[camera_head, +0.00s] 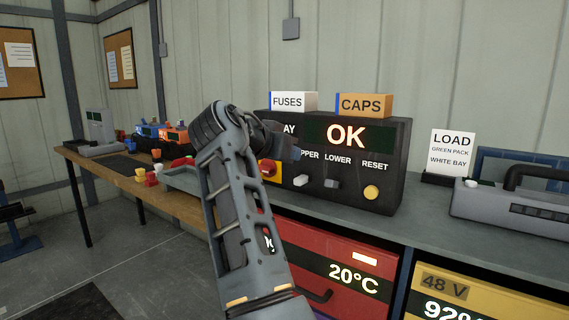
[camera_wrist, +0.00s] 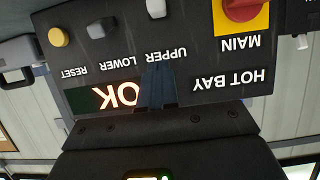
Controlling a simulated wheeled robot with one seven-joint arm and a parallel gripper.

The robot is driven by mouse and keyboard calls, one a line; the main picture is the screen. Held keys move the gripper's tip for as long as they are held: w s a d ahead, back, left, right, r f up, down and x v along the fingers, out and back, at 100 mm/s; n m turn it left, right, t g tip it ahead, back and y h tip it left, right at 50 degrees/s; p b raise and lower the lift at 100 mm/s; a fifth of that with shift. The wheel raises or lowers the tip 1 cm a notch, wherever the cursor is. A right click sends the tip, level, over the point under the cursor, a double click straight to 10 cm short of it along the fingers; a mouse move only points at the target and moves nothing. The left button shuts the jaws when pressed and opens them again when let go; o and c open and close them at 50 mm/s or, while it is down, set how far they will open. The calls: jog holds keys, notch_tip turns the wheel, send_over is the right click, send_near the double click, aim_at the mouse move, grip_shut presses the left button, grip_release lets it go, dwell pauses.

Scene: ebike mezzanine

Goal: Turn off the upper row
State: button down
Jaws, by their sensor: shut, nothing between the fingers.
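The black control box (camera_head: 392,150) stands on the bench with a lit display (camera_head: 346,135) reading OK. Its pale UPPER switch (camera_head: 301,180) and grey LOWER switch (camera_head: 332,183) sit below their labels. In the wrist view, which is upside down, the UPPER switch (camera_wrist: 156,8) is at the top edge and the LOWER switch (camera_wrist: 100,28) is left of it. My gripper (camera_head: 292,153) is shut and empty in front of the panel near the UPPER label. Its fingers (camera_wrist: 157,88) cover part of the display in the wrist view. Contact with the panel cannot be told.
A red MAIN knob (camera_head: 268,169) on yellow is left of the switches; a yellow RESET button (camera_head: 371,192) is right. FUSES (camera_head: 292,101) and CAPS (camera_head: 364,104) boxes stand on top. A LOAD sign (camera_head: 452,152) and grey case (camera_head: 510,205) are farther right, past clear bench.

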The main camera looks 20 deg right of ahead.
jog(key=s+a+r, duration=0.3)
jog(key=a+r, duration=0.1)
jog(key=r, duration=0.1)
jog(key=shift+s+a+r, duration=0.25)
jog(key=shift+a+r, duration=0.1)
